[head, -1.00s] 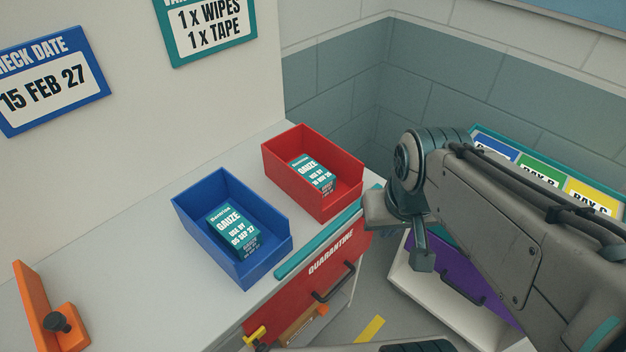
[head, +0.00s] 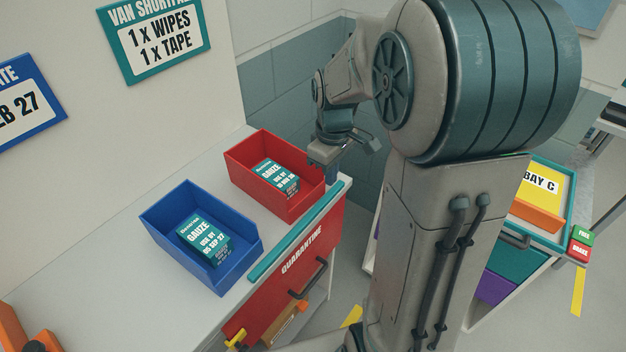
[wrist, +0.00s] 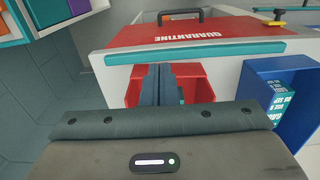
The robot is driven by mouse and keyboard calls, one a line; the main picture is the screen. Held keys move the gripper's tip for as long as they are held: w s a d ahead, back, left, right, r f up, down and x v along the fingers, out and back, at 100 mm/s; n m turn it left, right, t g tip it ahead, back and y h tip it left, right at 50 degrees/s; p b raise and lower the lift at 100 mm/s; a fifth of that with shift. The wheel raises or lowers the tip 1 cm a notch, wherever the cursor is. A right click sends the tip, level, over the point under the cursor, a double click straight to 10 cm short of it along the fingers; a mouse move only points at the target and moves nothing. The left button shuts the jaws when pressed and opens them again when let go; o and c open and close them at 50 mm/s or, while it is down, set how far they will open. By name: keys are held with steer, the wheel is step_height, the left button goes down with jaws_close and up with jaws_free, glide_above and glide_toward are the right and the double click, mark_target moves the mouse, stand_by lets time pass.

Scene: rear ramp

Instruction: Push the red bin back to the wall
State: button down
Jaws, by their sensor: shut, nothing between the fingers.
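The red bin (head: 243,177) stands on the light grey counter (head: 110,265) with a teal gauze box (head: 275,178) in it. A gap of bare counter shows between the bin and the pale wall behind it. My gripper (head: 332,174) is shut and empty, its fingers pointing down at the bin's right end. In the wrist view the shut fingers (wrist: 160,83) lie in front of the red bin (wrist: 197,88) and hide its middle. I cannot tell whether they touch it.
A blue bin (head: 165,237) with another gauze box (head: 203,240) stands left of the red bin. A teal strip (head: 298,230) runs along the counter edge, above the red quarantine drawer (head: 290,275). My arm hides much of the right side.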

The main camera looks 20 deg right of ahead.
steer(key=w+f, duration=0.1)
steer(key=f, duration=0.2)
steer(key=a+f+p, duration=0.1)
steer(key=f, duration=0.2)
steer(key=w+f+p, duration=0.1)
steer(key=f, duration=0.2)
steer(key=shift+w+a+f, duration=0.3)
steer(key=shift+a+f, duration=0.1)
steer(key=shift+w+a+f+p, duration=0.1)
steer(key=shift+w+a+p, duration=0.2)
steer(key=shift+w+p, duration=0.05)
steer(key=shift+w, duration=0.1)
